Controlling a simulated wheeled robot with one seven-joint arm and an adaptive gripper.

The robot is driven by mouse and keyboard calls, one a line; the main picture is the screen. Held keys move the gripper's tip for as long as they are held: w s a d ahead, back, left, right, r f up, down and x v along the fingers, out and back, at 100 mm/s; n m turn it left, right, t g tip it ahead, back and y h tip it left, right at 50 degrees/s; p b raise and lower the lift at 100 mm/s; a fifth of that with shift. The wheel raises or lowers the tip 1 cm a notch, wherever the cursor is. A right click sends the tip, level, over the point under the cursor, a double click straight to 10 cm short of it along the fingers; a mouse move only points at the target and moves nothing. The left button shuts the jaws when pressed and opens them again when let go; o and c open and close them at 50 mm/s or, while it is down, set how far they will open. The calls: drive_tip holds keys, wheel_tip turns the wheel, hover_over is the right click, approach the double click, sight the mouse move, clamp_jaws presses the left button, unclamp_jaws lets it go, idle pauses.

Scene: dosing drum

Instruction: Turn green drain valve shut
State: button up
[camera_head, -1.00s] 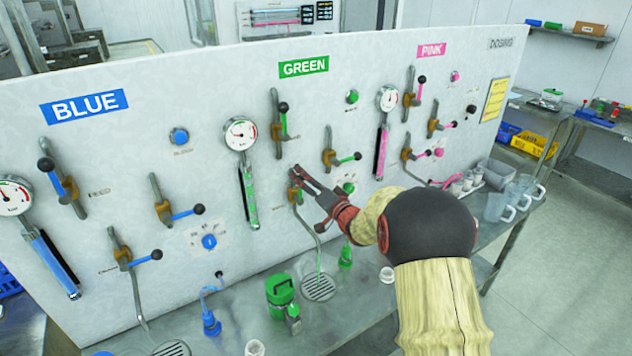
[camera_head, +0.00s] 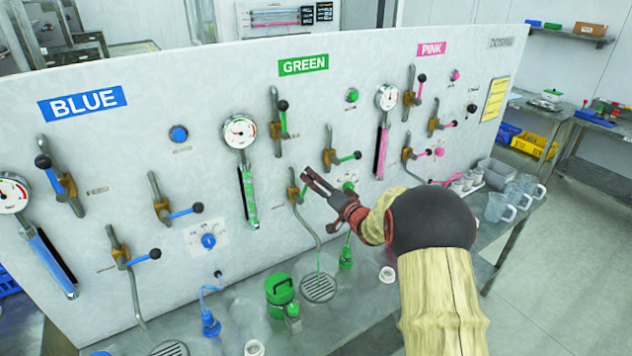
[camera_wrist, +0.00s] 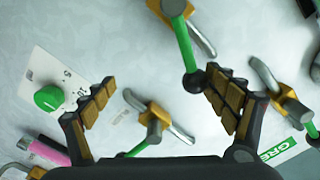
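The lever is slanted a little off the pipe's line. My gripper (camera_head: 307,178) is open in front of the panel beside this valve. In the wrist view the ball lies between the spread fingers (camera_wrist: 160,80), close to the right finger; I cannot tell if they touch. In the head view my fingers partly hide the lever.
Another green-lever valve (camera_head: 330,156) sits above right, its lever crosswise. An upper one (camera_head: 277,125) is near the GREEN label (camera_head: 304,65). A green dial (camera_wrist: 48,97) is close by. A green canister (camera_head: 279,290) and a grate (camera_head: 318,288) are on the bench below.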

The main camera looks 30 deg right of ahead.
drive_tip(key=shift+d+f, duration=0.1)
drive_tip(key=shift+f, duration=0.2)
drive_tip(key=shift+d+f+b, duration=0.3)
drive_tip(key=shift+f+b, duration=0.1)
drive_tip(key=shift+f, duration=0.2)
drive_tip(key=shift+d+f+b, duration=0.35)
drive_tip(key=shift+f, duration=0.3)
drive_tip(key=shift+d+f+b, duration=0.3)
drive_tip(key=shift+f+b, duration=0.1)
drive_tip(key=shift+f, duration=0.2)
wheel_tip(320, 180, down, 2)
drive_tip(key=shift+f+b, duration=0.15)
drive_tip(key=shift+b, duration=0.5)
drive_tip(key=shift+a+r+p, duration=0.3)
drive_tip(key=shift+a+r, duration=0.15)
drive_tip(key=shift+r, duration=0.1)
